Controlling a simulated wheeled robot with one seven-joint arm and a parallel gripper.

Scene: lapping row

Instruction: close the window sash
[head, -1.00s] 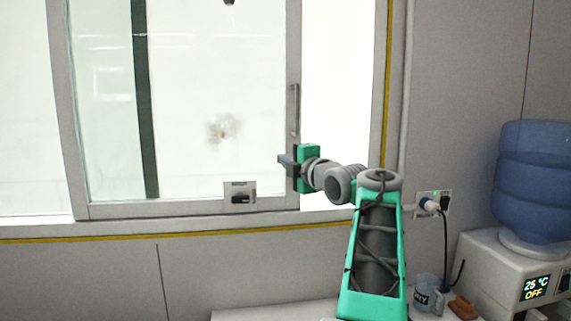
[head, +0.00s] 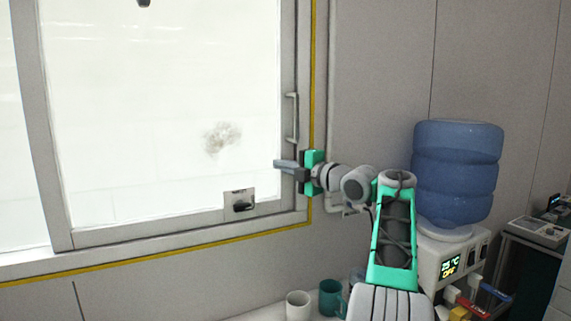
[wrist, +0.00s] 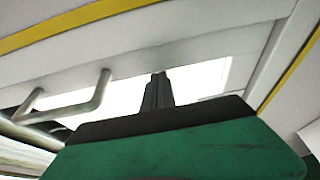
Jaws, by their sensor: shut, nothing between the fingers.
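The window sash (head: 160,234) is a grey-framed pane with a smudge on its glass. Its right stile stands against the right side of the window frame (head: 303,60), with no bright gap visible between them in the head view. A bar handle (head: 292,118) is on that stile; it also shows at the left of the wrist view (wrist: 98,98). My gripper (head: 278,164) is shut and empty, just below the handle, its fingers pointing left across the stile. In the wrist view the shut fingers (wrist: 157,90) are right of the handle, apart from it. I cannot tell whether they touch the sash.
A yellow strip (head: 200,247) borders the window. At the right stands a water cooler with a blue bottle (head: 457,172). A white cup (head: 298,305) and a teal mug (head: 332,298) stand below the window.

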